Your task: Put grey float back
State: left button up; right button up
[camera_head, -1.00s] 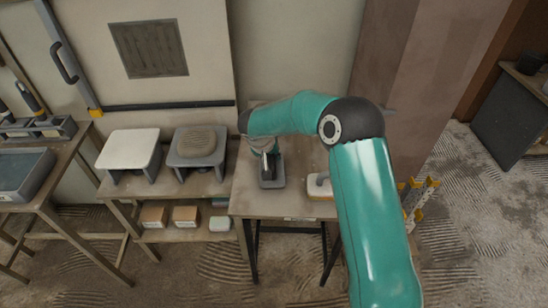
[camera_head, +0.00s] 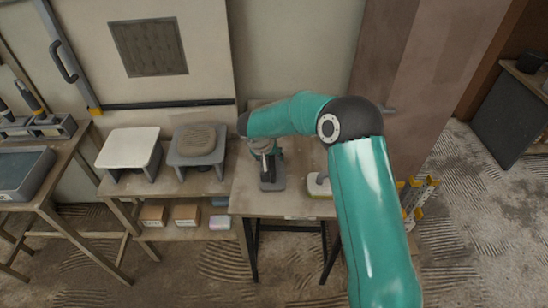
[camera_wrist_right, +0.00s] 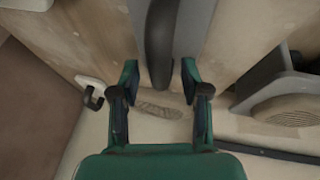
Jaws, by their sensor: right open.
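The grey float (camera_head: 271,184), a flat grey plate with a dark handle, lies on the middle table in the head view. In the right wrist view its plate (camera_wrist_right: 196,22) and dark handle (camera_wrist_right: 160,45) reach in from the top edge. My right gripper (camera_head: 266,152) is above the float, pointing down. In the wrist view the open right gripper (camera_wrist_right: 160,72) has one finger on each side of the handle's near end, with gaps on both sides. The float rests on the table, and its far end is cut off there. My left gripper is out of view.
A pale-handled float (camera_head: 318,185) with a yellow-green edge lies right of the grey float. Left stand a white-topped stand (camera_head: 130,147) and a grey stand (camera_head: 180,159) bearing a ribbed beige pad (camera_head: 197,139). Boxes (camera_head: 187,214) sit on the lower shelf. A wall stands behind.

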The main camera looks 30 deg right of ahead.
jog(key=b+v, duration=0.1)
jog(key=v, duration=1)
jog(key=shift+f, duration=0.1)
